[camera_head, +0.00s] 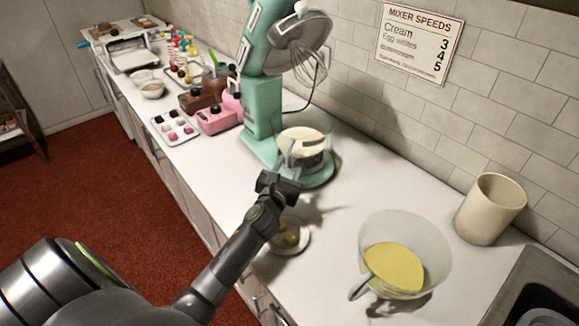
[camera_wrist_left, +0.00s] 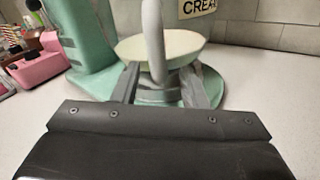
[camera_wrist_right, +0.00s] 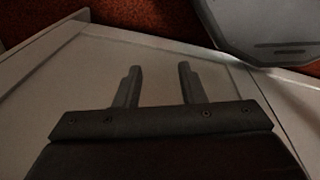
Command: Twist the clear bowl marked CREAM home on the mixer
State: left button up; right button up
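The clear bowl marked CREAM (camera_head: 318,158) sits upright on the base of the mint-green mixer (camera_head: 262,105), with pale cream in it. Part of its label shows in the left wrist view (camera_wrist_left: 197,7). The mixer head is tilted up, its whisk (camera_head: 305,58) above the bowl. My left gripper (camera_head: 284,168) is at the bowl's grey handle. In the left wrist view the handle (camera_wrist_left: 153,40) stands between its fingers (camera_wrist_left: 160,88), with gaps at the sides. Whether the bowl is locked cannot be seen. My right gripper (camera_wrist_right: 157,85) is open and empty over a pale surface.
A second clear bowl with yellow contents (camera_head: 395,268) stands at the front right, its handle towards the left. A small dish (camera_head: 290,240) lies under my left arm. A cream-coloured crock (camera_head: 490,209) stands by the wall. Pink and brown containers (camera_head: 217,119) stand left of the mixer.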

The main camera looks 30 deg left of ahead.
pick_arm(q)
jog(key=shift+w+a, duration=0.1)
jog(key=shift+w, duration=0.35)
grip_shut()
jog(key=shift+r, duration=0.1)
jog(key=shift+s+a+r+m+h+p, duration=0.15)
jog(key=shift+a+m+h+p, duration=0.45)
jog(key=shift+p, duration=0.45)
jog(key=shift+h, duration=0.5)
jog(key=shift+a+p, duration=0.1)
jog(key=shift+p, duration=0.2)
